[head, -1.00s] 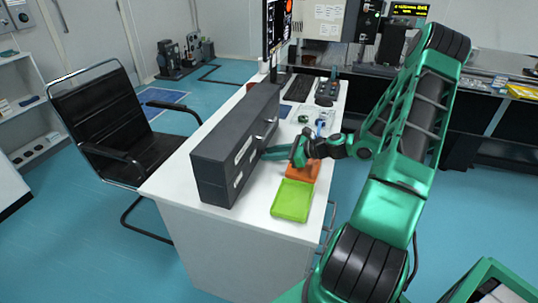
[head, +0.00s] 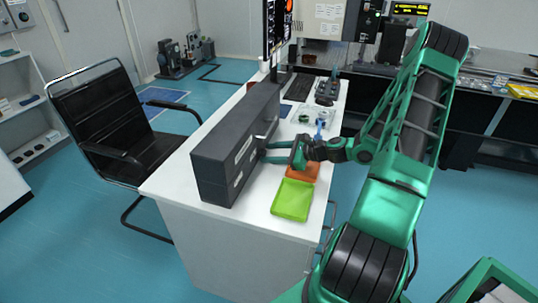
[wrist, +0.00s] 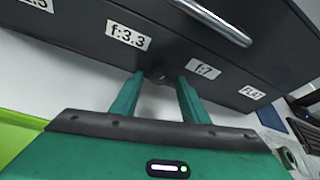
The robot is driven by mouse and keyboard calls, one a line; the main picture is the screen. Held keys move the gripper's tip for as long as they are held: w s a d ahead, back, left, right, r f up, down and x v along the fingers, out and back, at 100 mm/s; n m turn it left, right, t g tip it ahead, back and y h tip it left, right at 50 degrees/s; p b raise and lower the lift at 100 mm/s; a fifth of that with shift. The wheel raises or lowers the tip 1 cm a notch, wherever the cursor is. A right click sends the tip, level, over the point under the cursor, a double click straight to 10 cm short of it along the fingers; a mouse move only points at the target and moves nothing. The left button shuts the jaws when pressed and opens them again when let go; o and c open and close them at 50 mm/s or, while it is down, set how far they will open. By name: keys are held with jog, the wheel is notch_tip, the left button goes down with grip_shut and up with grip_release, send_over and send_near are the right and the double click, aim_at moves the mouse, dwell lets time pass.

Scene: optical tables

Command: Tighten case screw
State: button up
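The case (head: 225,165) is a long dark grey box standing on the white desk. In the wrist view its face (wrist: 85,35) carries white labels such as "f:3.3" and "f:7". A small dark round screw (wrist: 156,74) sticks out of the lower part of that face, between those two labels. My gripper (head: 265,153) is at the case's right side in the head view. In the wrist view, its two green fingers (wrist: 160,78) are open on either side of the screw, with a visible gap to it. In the head view the screw is too small to make out.
A green tray (head: 292,200) and an orange tray (head: 304,172) lie on the white desk (head: 250,222) beside the case, below my gripper. A metal handle (wrist: 215,20) juts from the case's face. A black chair (head: 105,120) stands left of the desk.

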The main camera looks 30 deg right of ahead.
jog(key=v, duration=1)
jog(key=shift+s+d+r, duration=0.1)
jog(key=shift+s, duration=0.2)
